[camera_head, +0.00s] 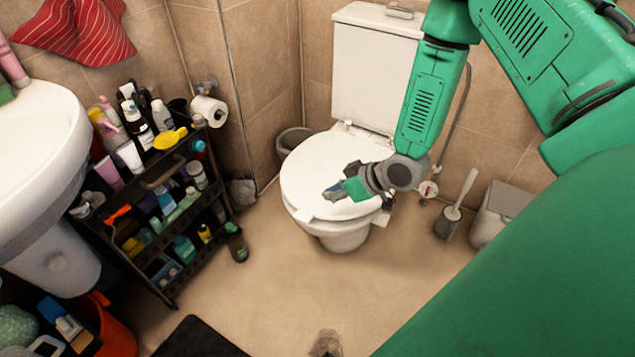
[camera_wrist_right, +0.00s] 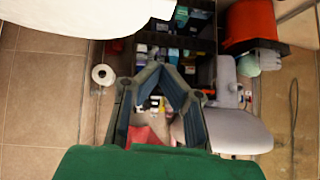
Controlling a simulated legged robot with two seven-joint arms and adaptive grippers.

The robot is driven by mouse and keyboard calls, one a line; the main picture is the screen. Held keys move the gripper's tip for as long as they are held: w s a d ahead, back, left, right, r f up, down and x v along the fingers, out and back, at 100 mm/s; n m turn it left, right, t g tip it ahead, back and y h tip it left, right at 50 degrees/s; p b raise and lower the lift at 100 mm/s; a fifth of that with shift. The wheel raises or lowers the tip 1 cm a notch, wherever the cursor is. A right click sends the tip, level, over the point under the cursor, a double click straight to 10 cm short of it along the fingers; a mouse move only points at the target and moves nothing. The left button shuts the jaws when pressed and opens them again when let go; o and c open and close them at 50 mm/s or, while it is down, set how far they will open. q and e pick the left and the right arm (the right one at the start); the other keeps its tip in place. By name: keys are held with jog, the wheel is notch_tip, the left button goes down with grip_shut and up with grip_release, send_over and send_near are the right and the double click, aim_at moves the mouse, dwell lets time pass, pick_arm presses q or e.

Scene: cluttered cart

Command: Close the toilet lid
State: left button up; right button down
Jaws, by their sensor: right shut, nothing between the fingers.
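The white toilet lid (camera_head: 315,177) lies flat and down over the bowl of the toilet (camera_head: 345,238), in front of the white tank (camera_head: 375,70). My right gripper (camera_head: 334,192) is just above the lid's front half, its fingers pointing left. I cannot tell whether it touches the lid. In the right wrist view my right gripper (camera_wrist_right: 162,70) has its fingertips together with nothing between them. A white surface, likely the lid (camera_wrist_right: 90,14), fills the top left there. My left gripper is not in view.
A dark shelf cart (camera_head: 160,220) full of bottles stands left of the toilet, beside the sink (camera_head: 40,130). A grey bin (camera_head: 292,140) stands behind the toilet. A toilet brush (camera_head: 455,205) and a white bin (camera_head: 500,212) stand right. The floor in front is mostly clear.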

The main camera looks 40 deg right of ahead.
jog(key=b, duration=0.4)
send_over(306, 222)
jog(key=w+d, duration=0.2)
jog(key=f, duration=0.7)
jog(key=shift+s+a+f, duration=0.2)
jog(key=shift+f, duration=0.2)
notch_tip(306, 222, down, 2)
jog(key=shift+s+a+f+b, duration=0.1)
jog(key=shift+b, duration=0.2)
jog(key=shift+a+f, duration=0.15)
jog(key=shift+f, duration=0.25)
notch_tip(306, 222, down, 4)
jog(key=b, duration=0.3)
jog(key=shift+s+a+f, duration=0.15)
jog(key=shift+f, duration=0.1)
jog(key=shift+r, duration=0.25)
